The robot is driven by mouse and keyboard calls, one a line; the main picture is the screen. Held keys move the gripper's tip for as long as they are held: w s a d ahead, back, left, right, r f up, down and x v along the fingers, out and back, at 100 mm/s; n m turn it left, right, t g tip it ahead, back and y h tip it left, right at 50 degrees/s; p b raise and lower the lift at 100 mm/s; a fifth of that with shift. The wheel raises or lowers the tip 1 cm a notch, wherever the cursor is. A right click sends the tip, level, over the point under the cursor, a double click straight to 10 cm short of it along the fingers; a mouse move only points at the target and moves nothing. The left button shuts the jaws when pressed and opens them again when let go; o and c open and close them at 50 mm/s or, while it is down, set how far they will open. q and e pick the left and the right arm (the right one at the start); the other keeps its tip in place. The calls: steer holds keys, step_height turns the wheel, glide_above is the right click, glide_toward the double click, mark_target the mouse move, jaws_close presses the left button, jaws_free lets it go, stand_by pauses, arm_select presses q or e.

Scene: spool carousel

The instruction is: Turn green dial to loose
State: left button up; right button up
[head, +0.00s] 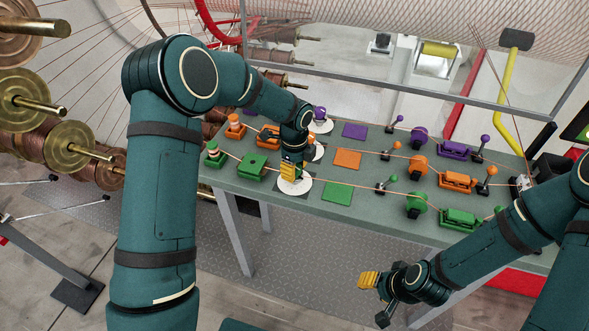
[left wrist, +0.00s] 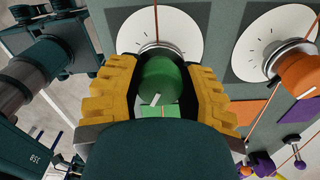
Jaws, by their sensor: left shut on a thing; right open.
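The green dial (left wrist: 162,76) is a round knob on a white scale disc (left wrist: 182,22) with black tick marks. My left gripper (left wrist: 161,82) has its yellow ribbed fingers on both sides of the knob, shut on it. A white mark shows on the knob's near side, but the setting it points to is unreadable. In the head view my left gripper (head: 291,170) comes down over the white disc (head: 296,187) in the front green row and hides the knob. My right gripper (head: 375,298) is open and empty, in front of the bench and lower.
The bench (head: 309,199) holds purple, orange and green rows. An orange dial (left wrist: 299,74) sits beside the green one. A green square (head: 338,193), a green clamp (head: 416,205) and a small green-knobbed lever (head: 386,185) stand to the right. Thin wires run along the rows.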

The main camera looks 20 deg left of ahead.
arm_select(q)
steer(key=n+b, duration=0.2)
steer(key=n, duration=0.3)
steer(key=shift+f+n, duration=0.1)
steer(key=shift+n, duration=0.3)
steer(key=n+b, duration=0.1)
steer(key=n, duration=0.4)
steer(key=shift+s+n, duration=0.1)
steer(key=shift+n, duration=0.2)
steer(key=n, duration=0.5)
steer(key=shift+b, duration=0.4)
steer(key=n, duration=0.6)
steer(key=shift+s+n, duration=0.1)
steer(key=shift+n, duration=0.2)
steer(key=shift+d, duration=0.1)
steer(key=o, duration=1.2)
